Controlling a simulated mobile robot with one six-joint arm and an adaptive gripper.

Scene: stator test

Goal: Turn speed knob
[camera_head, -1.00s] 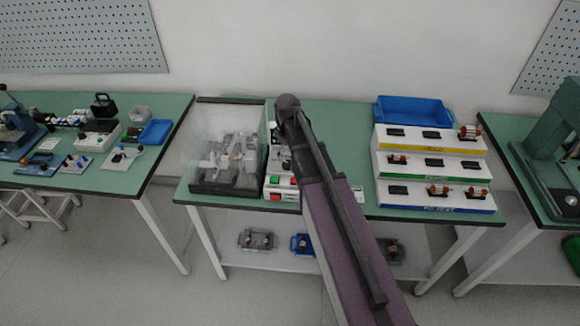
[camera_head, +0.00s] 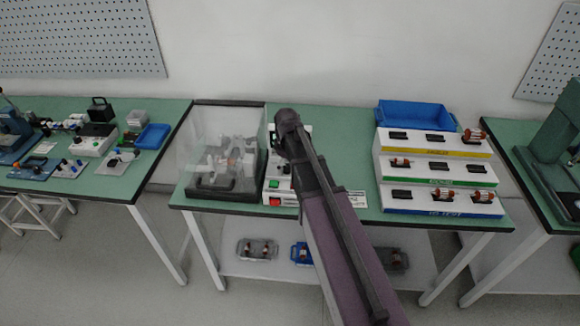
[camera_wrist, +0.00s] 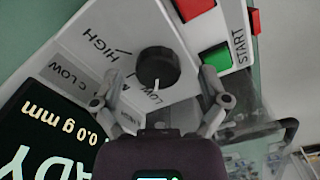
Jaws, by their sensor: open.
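The black round speed knob (camera_wrist: 158,68) sits on a white control panel (camera_wrist: 85,40) in the wrist view. Its white pointer line faces the bottom of the picture, close to the LOW label; HIGH is printed to the left. My gripper (camera_wrist: 161,82) is open, with one finger on each side of the knob and gaps between. Whether the fingertips reach the knob's height is unclear. In the head view the control box (camera_head: 275,188) stands in the middle of the centre table, and my arm hides the knob there.
A green START button (camera_wrist: 217,57) and red buttons sit beside the knob. A dark display (camera_wrist: 40,130) lies at lower left. A clear-covered machine (camera_head: 225,165) stands left of the box. A tiered rack (camera_head: 435,175) and a blue bin (camera_head: 412,113) are to the right.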

